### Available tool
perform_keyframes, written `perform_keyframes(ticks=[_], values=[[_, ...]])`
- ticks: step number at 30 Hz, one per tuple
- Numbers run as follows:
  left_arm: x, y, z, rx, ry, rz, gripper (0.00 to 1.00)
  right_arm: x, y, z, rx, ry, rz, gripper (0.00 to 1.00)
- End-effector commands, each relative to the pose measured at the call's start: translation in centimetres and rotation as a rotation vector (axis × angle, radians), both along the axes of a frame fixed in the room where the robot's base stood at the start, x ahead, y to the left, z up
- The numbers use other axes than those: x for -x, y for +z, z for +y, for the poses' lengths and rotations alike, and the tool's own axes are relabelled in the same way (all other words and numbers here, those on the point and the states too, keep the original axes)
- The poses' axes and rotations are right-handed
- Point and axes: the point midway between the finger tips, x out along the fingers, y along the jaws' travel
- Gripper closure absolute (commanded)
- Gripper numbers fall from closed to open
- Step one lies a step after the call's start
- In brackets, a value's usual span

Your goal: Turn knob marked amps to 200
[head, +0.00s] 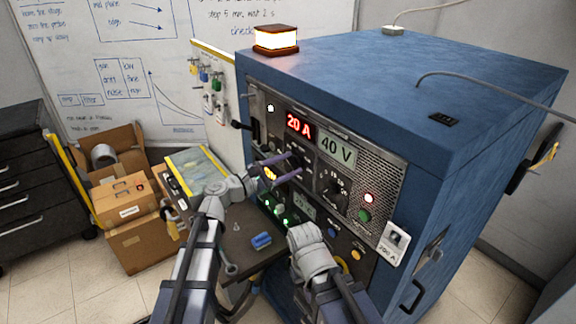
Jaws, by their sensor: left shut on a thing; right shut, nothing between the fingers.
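The blue power cabinet (470,95) has a grey front panel with a red display (299,125) reading 20 A. Beside it a second display (337,150) reads 40 V. My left gripper (294,164) is shut on the knob below the 20 A display. The fingers largely cover this knob and I cannot read its marking. Another dark knob (334,193) sits to the right, below the 40 V display. My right gripper (306,236) is lower, in front of the lower panel, shut and empty; its fingertips are mostly hidden.
A small dark table (238,228) with a blue object (261,240) stands before the cabinet. A plate (395,243) at the panel's right edge reads 200 A. A lit lamp (276,40) sits on top. Cardboard boxes (138,245) and a dark drawer unit (35,180) stand left.

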Motion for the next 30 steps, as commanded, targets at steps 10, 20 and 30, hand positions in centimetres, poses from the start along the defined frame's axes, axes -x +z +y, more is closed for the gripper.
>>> perform_keyframes(ticks=[10,20,30], values=[[0.15,-0.14,-0.09,-0.192,-0.001,-0.263,0.98,0.00,-0.13,0.00,0.000,0.000,0.000,1.00],[0.21,-0.25,-0.14,-0.341,-0.001,-0.468,0.98,0.00,-0.23,0.00,0.000,0.000,0.000,1.00],[0.23,-0.32,-0.16,-0.423,-0.002,-0.580,0.98,0.00,-0.28,0.00,0.000,0.000,0.000,1.00]])
